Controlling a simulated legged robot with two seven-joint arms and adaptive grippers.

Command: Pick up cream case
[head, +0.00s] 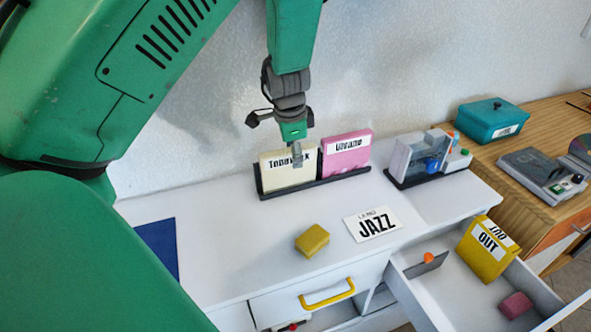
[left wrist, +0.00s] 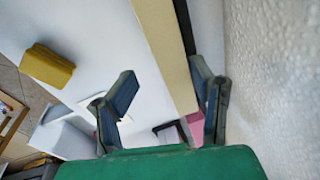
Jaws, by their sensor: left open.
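The cream case (head: 278,174) stands upright in a dark rack on the white cabinet, beside a pink case (head: 345,157). Its label is partly hidden by my left gripper (head: 297,158), which points down at the case's top right part. In the left wrist view, the cream case (left wrist: 163,38) appears as a long pale strip running between the two open fingers of the left gripper (left wrist: 166,84). The fingers look apart from it, but I cannot tell how deep they reach around it. My right gripper is out of view.
A yellow block (head: 312,240) and a JAZZ card (head: 373,224) lie on the white top. An open drawer (head: 405,292) at right holds a yellow OUT case (head: 487,249) and a pink block (head: 515,305). A grey-white device (head: 428,155) stands right of the rack; the wall is close behind.

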